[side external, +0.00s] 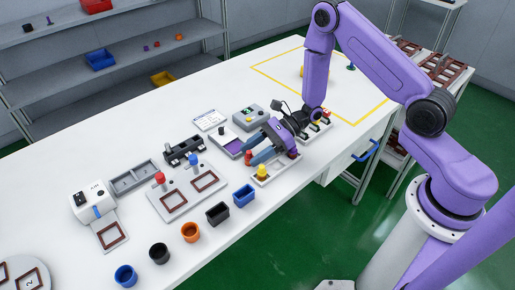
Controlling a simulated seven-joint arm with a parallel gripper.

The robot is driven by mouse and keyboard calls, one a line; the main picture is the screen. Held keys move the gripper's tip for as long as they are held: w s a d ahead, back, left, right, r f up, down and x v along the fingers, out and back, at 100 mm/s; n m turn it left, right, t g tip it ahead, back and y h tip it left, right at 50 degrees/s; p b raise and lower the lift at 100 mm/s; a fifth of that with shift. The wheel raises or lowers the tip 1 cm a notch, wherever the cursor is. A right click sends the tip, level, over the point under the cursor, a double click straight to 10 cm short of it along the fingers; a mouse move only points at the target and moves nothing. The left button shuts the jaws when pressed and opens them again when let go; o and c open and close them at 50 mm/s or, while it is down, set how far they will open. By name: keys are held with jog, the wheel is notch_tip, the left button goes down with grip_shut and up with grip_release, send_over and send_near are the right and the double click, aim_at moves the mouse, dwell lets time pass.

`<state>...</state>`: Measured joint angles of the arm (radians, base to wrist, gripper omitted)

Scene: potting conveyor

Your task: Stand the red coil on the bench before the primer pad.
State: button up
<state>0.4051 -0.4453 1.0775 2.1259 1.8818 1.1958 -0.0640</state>
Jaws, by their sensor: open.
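My gripper (252,151) points left, low over the bench, with its two blue-grey fingers apart. A small purple-red piece (248,158) shows at the fingertips; I cannot tell whether it is the red coil or whether the fingers touch it. A flat purple pad (235,147) in a pale frame lies just left of the fingertips and may be the primer pad. A pale holder (271,180) below the gripper carries a yellow piece (262,171) and a dark red piece (292,155), partly hidden by the gripper.
A second holder (325,127) with dark pieces lies right of my gripper. A grey box (250,117) stands behind it. A plate (176,203) with red and blue knobs lies left. Blue (243,196), black (217,213) and orange (190,231) containers line the front edge.

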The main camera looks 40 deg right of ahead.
jog(key=shift+r, duration=0.15)
jog(key=v, duration=1.2)
jog(key=shift+s, duration=0.1)
jog(key=s+a+r+n+g+h, duration=0.25)
jog(key=s+a+n+g, duration=0.2)
jog(key=s+n, duration=0.25)
jog(key=s+a+r+n+g+h, duration=0.25)
jog(key=s+r+n+g, duration=0.2)
jog(key=s+n, duration=0.25)
jog(key=s+d+r+n+t+h, duration=0.2)
jog(key=s+n, duration=0.3)
jog(key=n, duration=0.4)
jog(key=s+d+r+n+t+h, duration=0.2)
jog(key=s+r+n+t+h, duration=0.2)
jog(key=n, duration=0.6)
jog(key=shift+s+d+h, duration=0.3)
jog(key=shift+s+h, duration=0.5)
jog(key=shift+s, duration=0.45)
jog(key=shift+r, duration=0.15)
